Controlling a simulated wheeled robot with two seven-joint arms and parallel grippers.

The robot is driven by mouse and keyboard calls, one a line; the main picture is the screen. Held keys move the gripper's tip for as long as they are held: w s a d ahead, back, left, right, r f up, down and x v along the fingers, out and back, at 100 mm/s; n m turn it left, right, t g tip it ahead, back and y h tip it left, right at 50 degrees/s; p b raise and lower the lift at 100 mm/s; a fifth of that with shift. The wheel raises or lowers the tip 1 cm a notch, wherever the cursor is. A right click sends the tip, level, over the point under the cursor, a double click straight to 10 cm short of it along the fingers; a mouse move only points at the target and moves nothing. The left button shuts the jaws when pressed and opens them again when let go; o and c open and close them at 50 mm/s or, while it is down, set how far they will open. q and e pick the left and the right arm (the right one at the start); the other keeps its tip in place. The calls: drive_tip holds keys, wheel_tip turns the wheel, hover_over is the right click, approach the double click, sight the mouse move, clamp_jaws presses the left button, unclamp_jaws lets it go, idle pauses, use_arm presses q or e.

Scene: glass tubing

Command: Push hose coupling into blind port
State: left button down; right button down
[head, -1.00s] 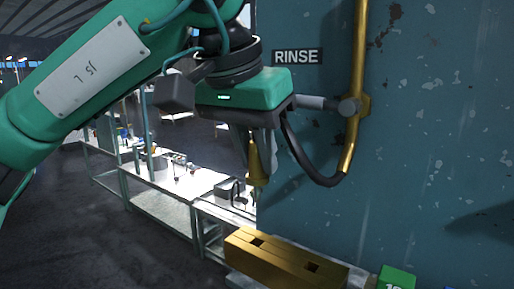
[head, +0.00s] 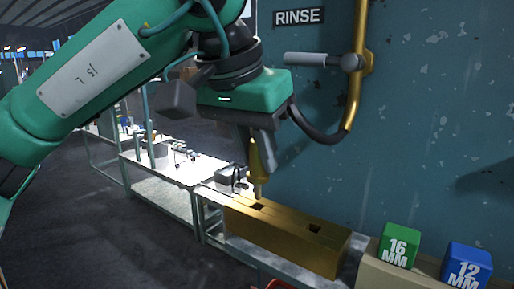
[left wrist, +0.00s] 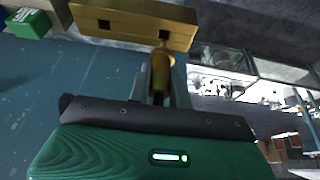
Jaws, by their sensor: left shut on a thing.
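My left gripper (head: 262,155) is shut on a brass hose coupling (head: 257,172), which points down with its narrow tip just over the left square hole of a long brass block (head: 285,236). I cannot tell whether the tip has entered that hole. A dark hose runs from behind the gripper to the brass pipe (head: 356,90) on the wall. In the left wrist view the coupling (left wrist: 161,70) sits between the fingers, its tip near one hole of the block (left wrist: 140,22). The second hole of the block is empty. My right gripper is not in view.
A green 16 MM block (head: 398,246) and a blue 12 MM block (head: 466,267) stand right of the brass block. The teal wall (head: 430,130) with a RINSE sign (head: 299,17) rises behind. A grey handle (head: 305,59) juts from the pipe. Lit benches (head: 165,170) stand at left.

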sight(252, 164)
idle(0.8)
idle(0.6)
use_arm(q)
drive_tip(key=shift+f+b, duration=0.5)
drive_tip(key=shift+f, duration=0.45)
drive_tip(key=shift+f+b, duration=0.8)
drive_tip(key=shift+f, duration=0.35)
drive_tip(key=c, duration=1.2)
unclamp_jaws()
